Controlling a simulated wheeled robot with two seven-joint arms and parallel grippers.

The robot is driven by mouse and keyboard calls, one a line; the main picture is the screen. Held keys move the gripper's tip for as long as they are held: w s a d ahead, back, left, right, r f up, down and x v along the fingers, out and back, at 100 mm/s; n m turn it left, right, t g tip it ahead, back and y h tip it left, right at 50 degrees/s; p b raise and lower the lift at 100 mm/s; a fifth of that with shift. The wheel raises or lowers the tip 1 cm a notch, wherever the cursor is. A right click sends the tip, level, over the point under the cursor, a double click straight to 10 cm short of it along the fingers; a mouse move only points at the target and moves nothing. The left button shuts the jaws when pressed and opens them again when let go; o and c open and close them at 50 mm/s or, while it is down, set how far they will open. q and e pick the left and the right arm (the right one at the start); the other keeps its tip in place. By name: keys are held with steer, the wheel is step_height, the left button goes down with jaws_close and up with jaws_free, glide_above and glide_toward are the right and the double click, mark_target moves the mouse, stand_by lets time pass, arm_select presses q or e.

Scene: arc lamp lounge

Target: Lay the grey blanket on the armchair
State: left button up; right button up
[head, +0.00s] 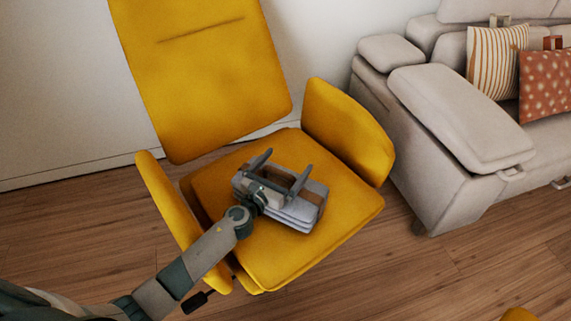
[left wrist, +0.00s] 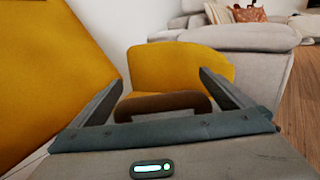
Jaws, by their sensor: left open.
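The folded grey blanket (head: 296,221) lies on the seat of the yellow armchair (head: 262,262), roughly in its middle. A brown band shows on the blanket, and a brown handle (left wrist: 163,103) stands up in the left wrist view. My left gripper (head: 285,168) is open over the blanket and hides part of its top. In the left wrist view its fingers (left wrist: 165,92) are spread wide, with the handle between them and clear space at both sides. The armchair's yellow armrest (left wrist: 182,68) rises beyond. My right gripper is not in view.
The armchair's tall back (head: 200,80) and two armrests (head: 348,132) flank the seat. A light grey sofa (head: 455,115) with striped (head: 497,60) and rust-coloured (head: 545,85) cushions stands at the right.

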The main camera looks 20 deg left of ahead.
arm_select(q)
steer(key=shift+s, duration=0.3)
steer(key=v, duration=1)
steer(key=shift+a, duration=0.1)
steer(key=shift+s+a, duration=0.15)
steer(key=shift+s, duration=0.5)
